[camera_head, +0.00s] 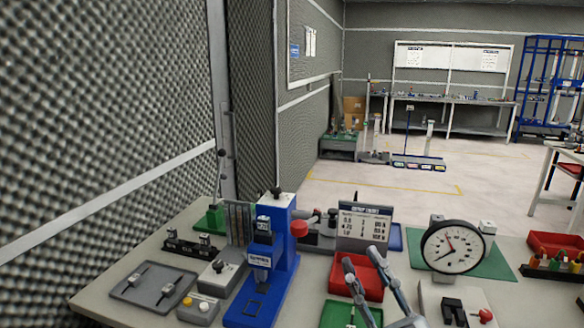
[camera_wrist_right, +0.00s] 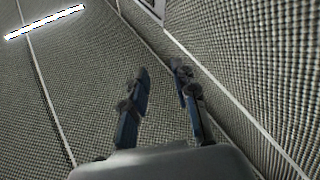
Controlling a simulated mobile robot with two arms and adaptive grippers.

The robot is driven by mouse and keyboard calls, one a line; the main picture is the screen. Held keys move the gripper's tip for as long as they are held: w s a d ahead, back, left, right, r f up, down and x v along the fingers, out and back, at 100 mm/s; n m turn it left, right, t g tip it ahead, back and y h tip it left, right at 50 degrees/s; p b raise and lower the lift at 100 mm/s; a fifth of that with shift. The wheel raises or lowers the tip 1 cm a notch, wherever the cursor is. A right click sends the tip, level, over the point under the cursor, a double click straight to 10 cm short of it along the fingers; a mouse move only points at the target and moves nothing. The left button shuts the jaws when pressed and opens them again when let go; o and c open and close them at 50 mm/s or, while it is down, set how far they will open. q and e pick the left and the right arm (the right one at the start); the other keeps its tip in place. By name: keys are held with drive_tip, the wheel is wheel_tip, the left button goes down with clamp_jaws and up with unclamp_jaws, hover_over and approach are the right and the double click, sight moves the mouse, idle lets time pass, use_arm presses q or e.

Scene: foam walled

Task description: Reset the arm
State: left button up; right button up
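My right gripper (camera_head: 361,258) rises from the bottom of the head view, above the workbench. Its two fingers are apart with nothing between them. In the head view the fingers overlap a red bin (camera_head: 343,279) behind them. The right wrist view shows the same open fingers (camera_wrist_right: 160,70) against the foam-covered wall and ceiling, with no object near them. My left gripper does not show in either view.
The workbench (camera_head: 130,270) holds a blue press (camera_head: 278,255), a grey tray (camera_head: 150,287), a button box (camera_head: 198,309), a display sign (camera_head: 364,225), a dial gauge (camera_head: 453,247) and a green tray (camera_head: 338,314). A foam wall (camera_head: 100,110) stands close on the left. Open floor (camera_head: 400,183) lies beyond.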

drive_tip(key=s+d+f+m+g+h, duration=0.2)
drive_tip(key=d+f+m+g+h, duration=0.25)
drive_tip(key=f, duration=0.75)
drive_tip(key=s+d+f+m+g+h, duration=0.25)
drive_tip(key=d+f+g+h, duration=0.2)
drive_tip(key=f, duration=0.75)
drive_tip(key=s+f+g, duration=1)
drive_tip(key=s+f, duration=0.4)
drive_tip(key=s, duration=0.4)
drive_tip(key=s+f+x, duration=0.1)
drive_tip(key=s+x, duration=0.2)
drive_tip(key=x, duration=0.8)
drive_tip(key=s+x, duration=0.2)
drive_tip(key=x, duration=1)
drive_tip(key=s+d+f+n+g, duration=0.1)
drive_tip(key=s+d+f, duration=0.2)
drive_tip(key=s+f, duration=1.4)
drive_tip(key=shift+s+f+g, duration=0.3)
drive_tip(key=shift+f+g, duration=0.1)
drive_tip(key=shift+f, duration=0.2)
